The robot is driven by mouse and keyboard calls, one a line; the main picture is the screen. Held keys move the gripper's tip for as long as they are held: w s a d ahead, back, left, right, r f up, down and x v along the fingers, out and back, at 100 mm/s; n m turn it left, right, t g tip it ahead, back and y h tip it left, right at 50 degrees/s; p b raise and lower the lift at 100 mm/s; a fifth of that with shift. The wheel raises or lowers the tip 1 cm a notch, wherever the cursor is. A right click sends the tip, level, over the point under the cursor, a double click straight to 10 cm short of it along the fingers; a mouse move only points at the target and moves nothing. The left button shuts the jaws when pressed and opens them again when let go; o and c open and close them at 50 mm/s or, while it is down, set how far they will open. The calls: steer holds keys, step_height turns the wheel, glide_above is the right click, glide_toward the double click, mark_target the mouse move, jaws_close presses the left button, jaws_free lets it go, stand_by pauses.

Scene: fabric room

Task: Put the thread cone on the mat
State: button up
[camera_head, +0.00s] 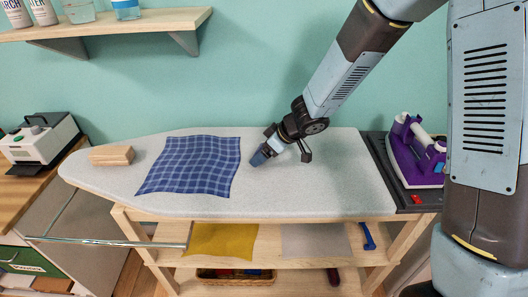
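My gripper (281,146) is over the middle of the ironing board, just right of a blue plaid cloth. A small dark blue piece (261,156) shows at its tip. I cannot tell whether this piece is the thread cone or part of the gripper, nor whether the fingers are closed on anything. No other thread cone is clear to me. No mat is certain: a yellow flat sheet (222,240) and a grey flat sheet (315,240) lie side by side on the shelf under the board.
The ironing board (335,190) carries the plaid cloth (192,167) and a wooden block (111,155). A purple iron (415,155) stands on a dark rest at the right. A blue tool (367,237) lies on the shelf, with a basket (235,276) below. The board right of my gripper is clear.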

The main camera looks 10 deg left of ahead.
steer(key=shift+f, duration=0.25)
steer(key=o, duration=0.9)
steer(key=shift+r, duration=0.15)
steer(key=v, duration=1.2)
steer(key=shift+d, duration=0.1)
